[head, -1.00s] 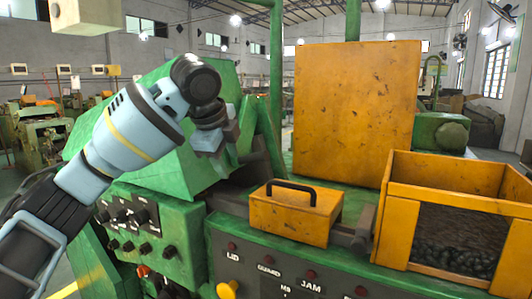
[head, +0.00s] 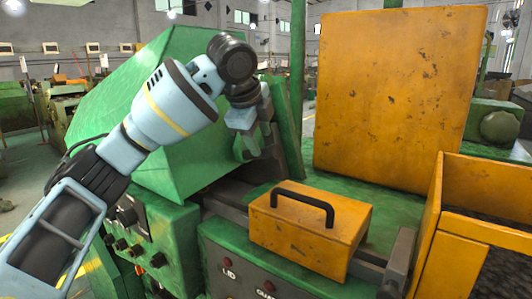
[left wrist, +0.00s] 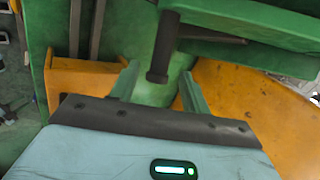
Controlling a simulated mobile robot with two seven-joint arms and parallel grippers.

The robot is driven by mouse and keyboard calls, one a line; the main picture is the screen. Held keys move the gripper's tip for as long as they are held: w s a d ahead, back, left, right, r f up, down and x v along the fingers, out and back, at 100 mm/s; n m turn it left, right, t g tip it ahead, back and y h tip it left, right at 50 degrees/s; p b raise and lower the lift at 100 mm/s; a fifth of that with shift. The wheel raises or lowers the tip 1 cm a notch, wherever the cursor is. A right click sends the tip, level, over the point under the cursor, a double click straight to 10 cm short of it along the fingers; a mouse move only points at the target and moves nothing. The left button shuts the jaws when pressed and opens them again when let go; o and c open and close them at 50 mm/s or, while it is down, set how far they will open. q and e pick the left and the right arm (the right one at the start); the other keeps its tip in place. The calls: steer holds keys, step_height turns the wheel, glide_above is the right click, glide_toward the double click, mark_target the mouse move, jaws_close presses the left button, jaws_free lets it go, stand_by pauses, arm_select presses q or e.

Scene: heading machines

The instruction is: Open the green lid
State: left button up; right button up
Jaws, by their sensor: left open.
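The green lid (head: 165,130) is a large slanted green cover on the left of the machine in the head view, and it looks closed. In the left wrist view its green edge (left wrist: 265,22) crosses the top right. A dark bar handle (left wrist: 165,45) shows there below the edge, its rounded end near the gap between my fingers. My left gripper (head: 258,138) is at the lid's right side, partly hidden by its own wrist. Its two green-tinted fingers (left wrist: 158,82) are spread apart in the wrist view. I cannot tell whether they touch the bar. My right gripper is not in view.
A yellow box with a black handle (head: 310,225) sits on the machine bed right of the lid. An upright yellow panel (head: 395,95) stands behind it. A yellow bin (head: 485,190) stands at the right. Labelled buttons (head: 228,275) line the front panel.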

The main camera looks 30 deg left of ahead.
mark_target(264, 149)
arm_select(q)
steer(key=x, duration=0.6)
steer(key=shift+w+f, duration=0.15)
jaws_close()
